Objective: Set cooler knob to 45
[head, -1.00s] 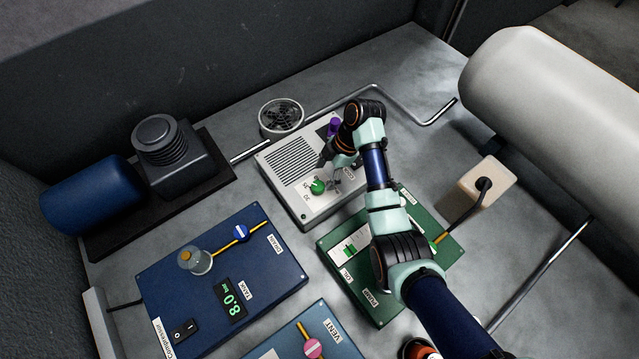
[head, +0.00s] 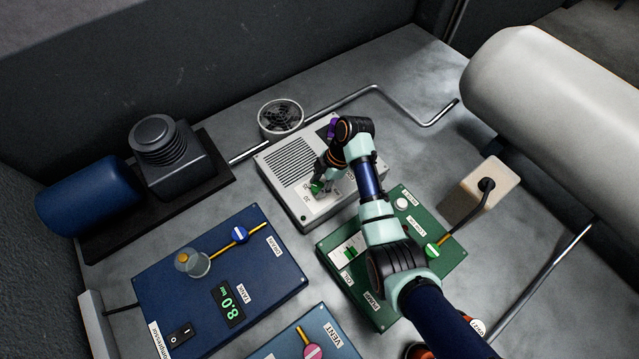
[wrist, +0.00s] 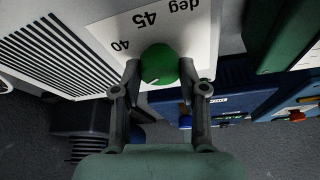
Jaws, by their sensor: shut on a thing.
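The green cooler knob (wrist: 159,62) sits on a white scale plate (wrist: 195,40) marked 40, 45 and "deg", seen upside down in the wrist view. A small white mark shows at the knob's lower edge there, on the side away from the 45. My gripper (wrist: 160,75) has one finger on each side of the knob and is shut on it. In the head view my gripper (head: 321,183) is over the front part of the grey cooler box (head: 290,162) and hides most of the knob.
A green pump panel (head: 385,310) lies right of the cooler, under my arm. A blue tank panel (head: 265,285) stands in front, with a blue drain knob (head: 239,234). A round fan (head: 281,117) and a pipe (head: 355,97) are behind the cooler.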

